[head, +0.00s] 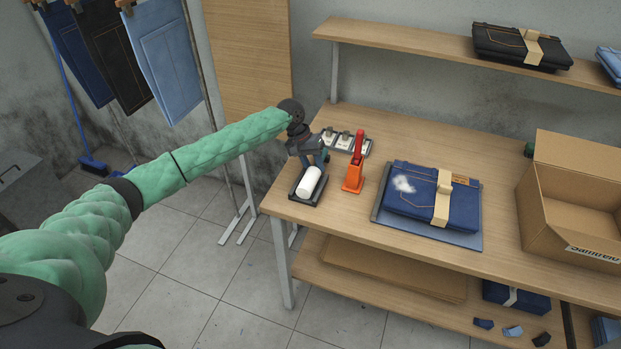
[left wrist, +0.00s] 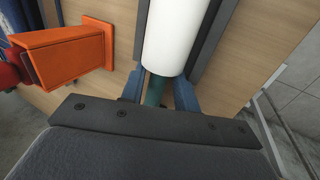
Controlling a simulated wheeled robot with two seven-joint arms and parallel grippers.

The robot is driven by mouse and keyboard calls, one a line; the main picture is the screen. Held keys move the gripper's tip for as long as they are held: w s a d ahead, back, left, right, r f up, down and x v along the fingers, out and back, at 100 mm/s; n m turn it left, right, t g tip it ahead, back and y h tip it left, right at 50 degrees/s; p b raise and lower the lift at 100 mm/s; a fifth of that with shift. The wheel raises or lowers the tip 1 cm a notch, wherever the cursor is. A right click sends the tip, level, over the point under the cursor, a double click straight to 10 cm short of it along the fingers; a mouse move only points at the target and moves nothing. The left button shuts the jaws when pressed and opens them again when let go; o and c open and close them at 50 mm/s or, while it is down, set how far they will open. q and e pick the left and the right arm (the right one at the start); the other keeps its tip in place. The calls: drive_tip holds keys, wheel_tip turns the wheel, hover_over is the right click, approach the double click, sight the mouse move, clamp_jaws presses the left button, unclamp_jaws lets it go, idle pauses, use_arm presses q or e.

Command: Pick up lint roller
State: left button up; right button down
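The lint roller (head: 311,182) has a white cylinder and lies in a dark tray (head: 294,193) at the table's left end. In the left wrist view its white roll (left wrist: 178,35) points away from me, and its teal handle (left wrist: 155,90) shows near the fingers. My left gripper (head: 318,158) is low over the handle end. In the left wrist view the blue fingers (left wrist: 158,90) stand either side of the handle, with narrow gaps that look open. The fingertips are partly hidden by the roll. My right gripper is out of view.
An orange stand with a red-handled tool (head: 354,178) is close to the tray's right; the orange stand is also in the left wrist view (left wrist: 75,45). Small switch-like blocks (head: 345,141) lie behind.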

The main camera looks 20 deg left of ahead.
use_arm(q)
clamp_jaws()
drive_tip(key=shift+r, duration=0.1)
